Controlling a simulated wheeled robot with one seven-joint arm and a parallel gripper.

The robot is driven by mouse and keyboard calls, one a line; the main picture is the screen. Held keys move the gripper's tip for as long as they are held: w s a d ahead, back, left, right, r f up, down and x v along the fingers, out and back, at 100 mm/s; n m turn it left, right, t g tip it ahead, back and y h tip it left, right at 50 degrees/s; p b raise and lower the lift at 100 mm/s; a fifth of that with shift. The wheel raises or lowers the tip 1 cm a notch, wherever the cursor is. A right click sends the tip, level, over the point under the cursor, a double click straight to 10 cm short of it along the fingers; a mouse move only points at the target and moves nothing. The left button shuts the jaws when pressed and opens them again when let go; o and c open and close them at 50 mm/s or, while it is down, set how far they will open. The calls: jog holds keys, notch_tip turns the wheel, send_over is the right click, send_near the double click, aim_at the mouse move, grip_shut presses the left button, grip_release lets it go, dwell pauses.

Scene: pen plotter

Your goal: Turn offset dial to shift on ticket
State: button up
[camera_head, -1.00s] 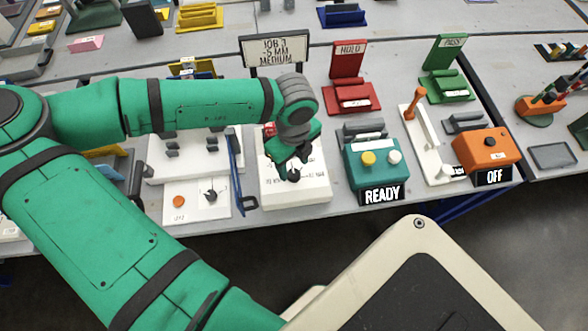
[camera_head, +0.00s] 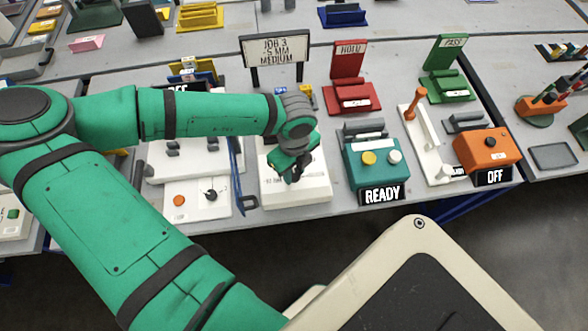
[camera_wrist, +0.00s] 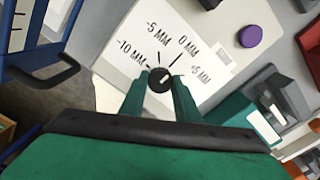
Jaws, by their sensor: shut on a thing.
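The offset dial (camera_wrist: 160,81) is a black round knob with a short white mark on a white panel (camera_wrist: 112,58). The panel is printed -10 MM, -5 MM, 0 MM and +5 MM. The mark slants up and right in the wrist view; I cannot tell exactly which label it meets. My gripper (camera_wrist: 161,90) is shut on the dial, one finger on each side. In the head view my gripper (camera_head: 291,176) hides the dial above the white box (camera_head: 302,193). The ticket sign (camera_head: 274,50) reads JOB 3, -5 MM, MEDIUM.
Right of the white box stands a teal box (camera_head: 372,172) with READY on its front. Further right are a white lever unit (camera_head: 422,140) and an orange box (camera_head: 486,150) marked OFF. A blue frame with a dark handle (camera_head: 248,203) is close on the left.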

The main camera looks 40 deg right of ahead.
aim_at(294, 173)
jog(key=shift+n, duration=0.3)
jog(key=n, duration=0.3)
jog(key=shift+d, duration=0.1)
jog(key=shift+n, duration=2.7)
jog(key=o, duration=1)
jog(key=shift+o, duration=0.2)
notch_tip(294, 173, up, 11)
jog(key=shift+f, duration=0.1)
